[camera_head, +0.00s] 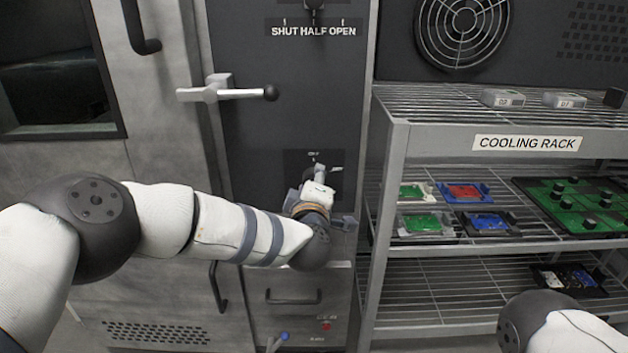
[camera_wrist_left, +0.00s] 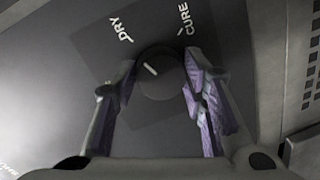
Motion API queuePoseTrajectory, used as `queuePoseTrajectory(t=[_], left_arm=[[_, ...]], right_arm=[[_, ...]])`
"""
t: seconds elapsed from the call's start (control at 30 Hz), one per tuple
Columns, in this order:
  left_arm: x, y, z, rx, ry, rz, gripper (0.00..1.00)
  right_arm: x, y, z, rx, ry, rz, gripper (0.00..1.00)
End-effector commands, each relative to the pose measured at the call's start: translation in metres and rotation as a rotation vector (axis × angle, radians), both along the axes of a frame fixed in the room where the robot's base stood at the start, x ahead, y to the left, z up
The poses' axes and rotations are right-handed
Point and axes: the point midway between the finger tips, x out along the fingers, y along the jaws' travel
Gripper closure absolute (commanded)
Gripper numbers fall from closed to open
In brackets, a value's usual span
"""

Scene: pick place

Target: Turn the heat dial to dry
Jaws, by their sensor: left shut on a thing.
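The heat dial (camera_wrist_left: 157,82) is a dark round knob with a pale line on its face, on a dark panel with the labels DRY (camera_wrist_left: 120,28) and CURE (camera_wrist_left: 186,20). In the left wrist view, the line slants up and left, toward the DRY side. My left gripper (camera_wrist_left: 160,92) has its fingers on either side of the dial and is shut on it. In the head view my left gripper (camera_head: 318,190) is at the dial's panel and mostly hides the dial. Only part of my right arm shows at the lower right, without its gripper.
A lever handle (camera_head: 228,92) sticks out above my left arm. A SHUT/HALF/OPEN control (camera_head: 313,6) is higher up. A drawer handle (camera_head: 293,298) is below. The cooling rack (camera_head: 398,150) with several boards stands close on the right.

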Motion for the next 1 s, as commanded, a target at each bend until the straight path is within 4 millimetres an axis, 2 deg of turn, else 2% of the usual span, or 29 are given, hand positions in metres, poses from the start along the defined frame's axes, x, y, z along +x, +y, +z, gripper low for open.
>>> queuePoseTrajectory(t=[0.67, 0.7, 0.77, 1.0], left_arm=[[0.0008, 0.0007, 0.0017, 0.057, -0.004, 0.002, 0.89], [0.0008, 0.0007, 0.0017, 0.057, -0.004, 0.002, 0.57], [0.0008, 0.0007, 0.0017, 0.056, -0.004, 0.002, 0.43], [0.0004, 0.0002, 0.0006, 0.056, -0.001, 0.001, 0.41]], right_arm=[[0.0016, 0.0000, 0.0024, 0.000, -0.005, 0.000, 0.56], [0.0016, 0.0000, 0.0024, 0.000, -0.005, 0.000, 0.56], [0.0017, 0.0000, 0.0024, 0.000, -0.005, 0.000, 0.56], [0.0015, 0.0000, 0.0024, 0.000, -0.005, 0.000, 0.56]])
